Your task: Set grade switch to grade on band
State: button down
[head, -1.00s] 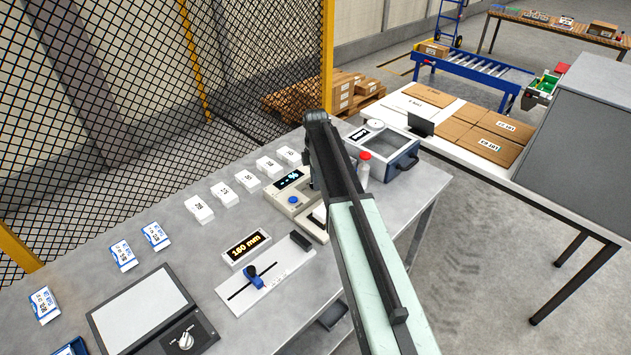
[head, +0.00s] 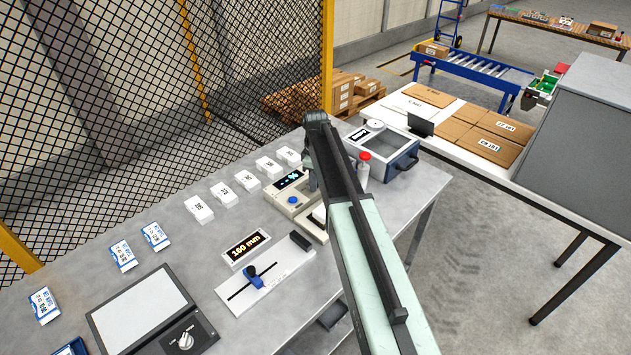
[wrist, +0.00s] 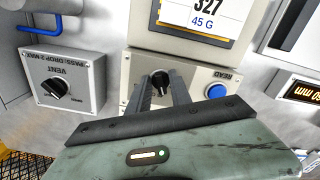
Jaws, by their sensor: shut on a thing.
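In the wrist view my gripper (wrist: 162,84) has its two dark fingers closed around a black rotary knob (wrist: 160,76), the grade switch as far as I can tell. The knob sits on the front of a beige meter (wrist: 197,76), left of its blue READ button (wrist: 216,91). The fingers cover the knob's sides, and its scale marks cannot be read. A white label (wrist: 200,16) reading "327" and "45 G" shows above on the meter. In the head view the meter (head: 290,201) stands on the bench, partly behind my arm, and my fingertips are hidden.
A grey VENT box (wrist: 62,81) with its own black knob stands close left in the wrist view.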

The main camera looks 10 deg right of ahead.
jog(key=shift+a+m, duration=0.1)
jog(key=shift+m, duration=2.2)
jog(key=c, duration=1.2)
grip_release()
notch_tip(320, 180, up, 8)
jog(key=p, duration=0.8)
jog(key=shift+f, duration=0.1)
